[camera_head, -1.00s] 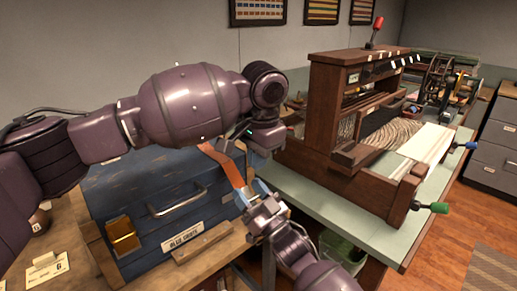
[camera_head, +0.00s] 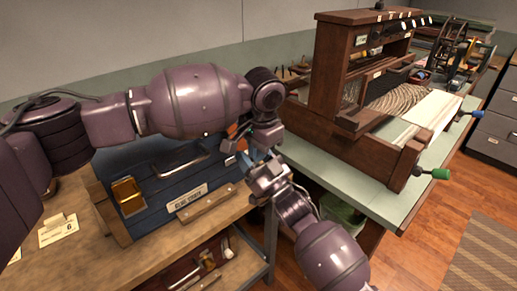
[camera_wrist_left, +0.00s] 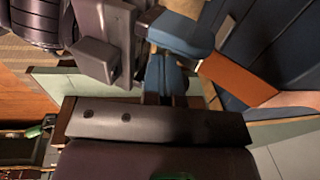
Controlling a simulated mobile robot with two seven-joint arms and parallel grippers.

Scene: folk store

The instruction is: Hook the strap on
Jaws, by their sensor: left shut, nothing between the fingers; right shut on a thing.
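An orange-brown strap (camera_wrist_left: 238,79) shows in the left wrist view, with one end at the blue fingers of my right gripper (camera_wrist_left: 182,34). In the head view only a small part of the strap (camera_head: 233,129) shows behind my left wrist. My right gripper (camera_head: 262,170) is shut on the strap's end in front of the blue chest (camera_head: 150,160). My left gripper (camera_head: 250,152) is shut and empty, close beside the right one. Its fingers (camera_wrist_left: 165,75) show in the left wrist view. Whether the two grippers touch is unclear. The strap's far end is hidden in the head view.
The chest stands on a wooden bench (camera_head: 85,250) and has a handle, a brass plate (camera_head: 128,193) and a label. A wooden loom (camera_head: 335,75) stands on a pale green table (camera_head: 330,175) to the right.

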